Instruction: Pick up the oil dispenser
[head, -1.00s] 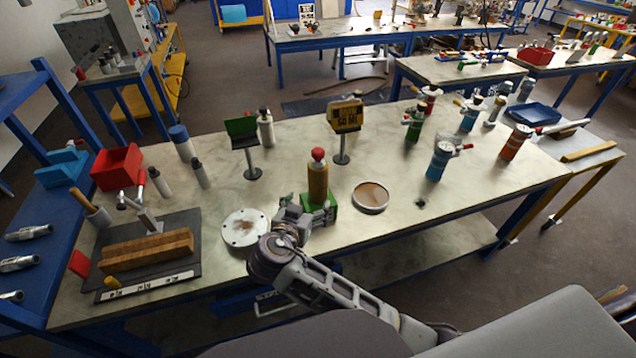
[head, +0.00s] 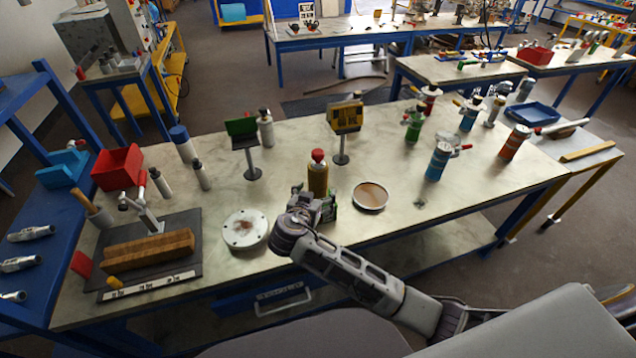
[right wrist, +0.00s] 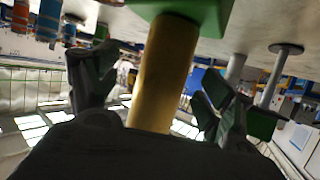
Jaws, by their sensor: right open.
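The oil dispenser (head: 318,176) appears to be the amber cylinder with a red cap near the table's front middle, standing upright on a green base. In the right wrist view, which is upside down, the amber cylinder (right wrist: 165,75) stands between the two dark fingers, with the green base (right wrist: 190,12) at the top. My right gripper (head: 314,202) is open, with its fingers on either side of the cylinder and visible gaps to both. In the head view it hides the dispenser's lower part and most of the base. My left gripper is not in view.
A round flange plate (head: 245,229) lies left of my right gripper, and a shallow round dish (head: 370,196) lies to its right. A green panel (head: 242,128) and a yellow panel (head: 346,118) stand on posts behind. A blue bottle (head: 438,162) is farther right.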

